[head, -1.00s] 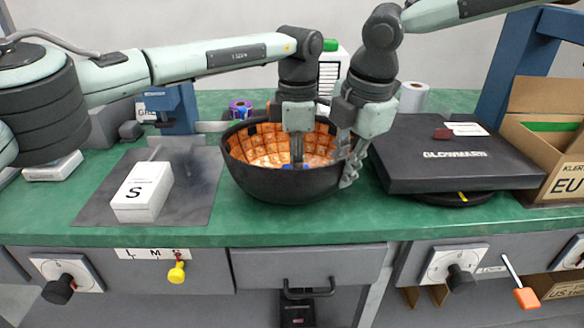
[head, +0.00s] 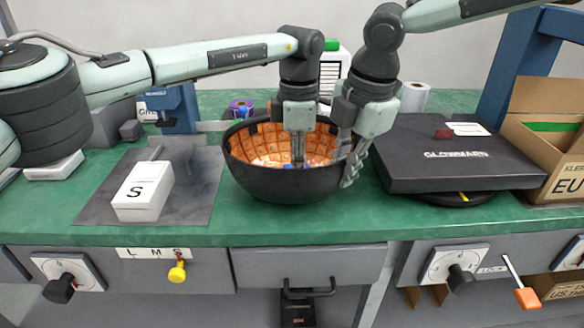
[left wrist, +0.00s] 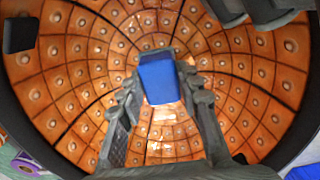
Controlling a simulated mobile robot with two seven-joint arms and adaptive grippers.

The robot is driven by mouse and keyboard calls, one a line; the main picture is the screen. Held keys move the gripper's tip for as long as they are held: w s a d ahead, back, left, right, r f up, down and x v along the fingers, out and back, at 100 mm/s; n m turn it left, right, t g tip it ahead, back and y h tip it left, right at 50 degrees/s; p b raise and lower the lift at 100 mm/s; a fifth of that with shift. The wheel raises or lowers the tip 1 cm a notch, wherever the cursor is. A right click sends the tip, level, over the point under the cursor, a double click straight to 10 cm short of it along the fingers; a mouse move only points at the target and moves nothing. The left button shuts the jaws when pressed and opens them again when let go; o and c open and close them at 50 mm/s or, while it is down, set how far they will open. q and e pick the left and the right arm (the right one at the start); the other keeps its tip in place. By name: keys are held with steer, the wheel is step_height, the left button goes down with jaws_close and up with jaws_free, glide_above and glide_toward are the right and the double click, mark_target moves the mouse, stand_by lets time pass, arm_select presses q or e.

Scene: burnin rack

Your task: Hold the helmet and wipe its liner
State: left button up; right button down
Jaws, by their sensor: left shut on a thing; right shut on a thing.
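The black bowl-shaped helmet (head: 285,185) rests open side up on the green bench. Its liner (head: 325,135) is orange padded squares with studs, and fills the left wrist view (left wrist: 75,75). My left gripper (head: 298,160) reaches down into the helmet, shut on a small blue block (left wrist: 160,80) near the liner. In the head view only a bit of the blue block shows at the fingertips. My right gripper (head: 354,163) is shut on the helmet's right rim, one finger outside the shell; the inner finger is partly hidden. Pale patches show on the liner's lower part.
A white box marked S (head: 143,192) stands on a grey mat (head: 200,195) at left. A flat black case (head: 450,160) lies right of the helmet, with an open carton (head: 555,130) beyond it. Bare green bench lies in front of the helmet.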

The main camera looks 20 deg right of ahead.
arm_select(q)
steer(key=shift+w+a, duration=0.25)
steer(key=shift+a, duration=0.65)
steer(key=shift+s+d+f, duration=0.1)
steer(key=shift+s+d, duration=0.15)
steer(key=shift+d, duration=0.65)
steer(key=shift+w+a, duration=0.25)
steer(key=shift+a, duration=0.75)
steer(key=shift+s+d+r, duration=0.1)
steer(key=shift+s+d, duration=0.05)
steer(key=shift+d, duration=0.35)
steer(key=shift+s+d+r, duration=0.1)
steer(key=shift+d, duration=0.4)
steer(key=shift+w+a+f, duration=0.1)
steer(key=shift+w+a, duration=0.05)
steer(key=shift+a, duration=0.35)
steer(key=shift+w+a+f, duration=0.1)
steer(key=shift+w+a, duration=0.05)
steer(key=shift+a, duration=0.3)
steer(key=shift+s+d, duration=0.35)
steer(key=shift+d, duration=0.55)
steer(key=shift+w+a, duration=0.3)
steer(key=shift+a, duration=0.65)
steer(key=shift+s+d+r, duration=0.15)
steer(key=shift+d, duration=0.35)
